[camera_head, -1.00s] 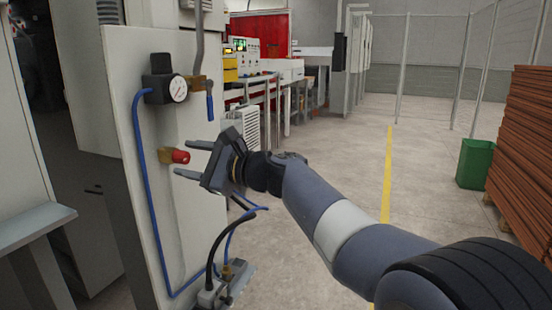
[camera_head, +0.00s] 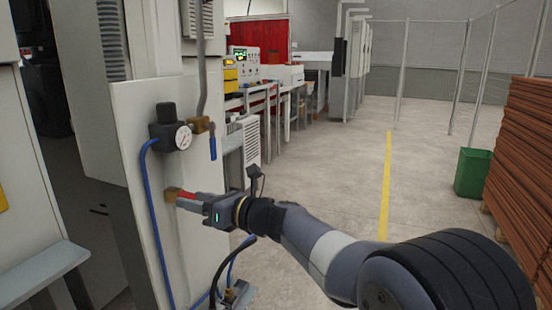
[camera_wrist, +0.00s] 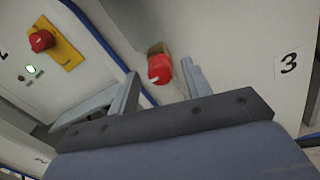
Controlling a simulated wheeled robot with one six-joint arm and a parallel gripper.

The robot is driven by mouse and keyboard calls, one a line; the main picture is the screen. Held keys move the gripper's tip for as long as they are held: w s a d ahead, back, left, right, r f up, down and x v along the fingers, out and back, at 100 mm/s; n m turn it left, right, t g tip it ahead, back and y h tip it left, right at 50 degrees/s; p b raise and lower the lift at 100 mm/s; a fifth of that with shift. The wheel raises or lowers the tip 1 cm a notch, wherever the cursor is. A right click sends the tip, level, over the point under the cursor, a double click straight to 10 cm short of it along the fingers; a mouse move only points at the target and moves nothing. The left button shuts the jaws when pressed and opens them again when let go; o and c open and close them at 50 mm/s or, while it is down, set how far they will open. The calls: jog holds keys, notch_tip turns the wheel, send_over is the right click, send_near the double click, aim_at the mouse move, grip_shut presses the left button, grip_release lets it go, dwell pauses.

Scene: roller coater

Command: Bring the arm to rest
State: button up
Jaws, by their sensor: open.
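My gripper (camera_head: 184,202) is at the front of the light grey panel (camera_head: 133,125), its fingers pointing at a red knob (camera_head: 187,195) on a brass fitting. In the wrist view, the two grey fingers of my gripper (camera_wrist: 160,72) are spread apart, with the red knob (camera_wrist: 160,69) showing between and just beyond their tips. I cannot tell whether either finger touches it. My gripper holds nothing. My arm reaches in from the lower right, bent, with the wrist nearly level.
A pressure gauge (camera_head: 183,137) and a blue-handled valve (camera_head: 212,142) sit above the knob. A blue hose (camera_head: 153,225) runs down the panel. A grey ledge (camera_head: 40,273) juts out at left. A green bin (camera_head: 473,172) and a brown stack (camera_head: 520,150) stand at right. The middle floor is clear.

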jog(key=shift+v, duration=1)
jog(key=shift+w, duration=0.1)
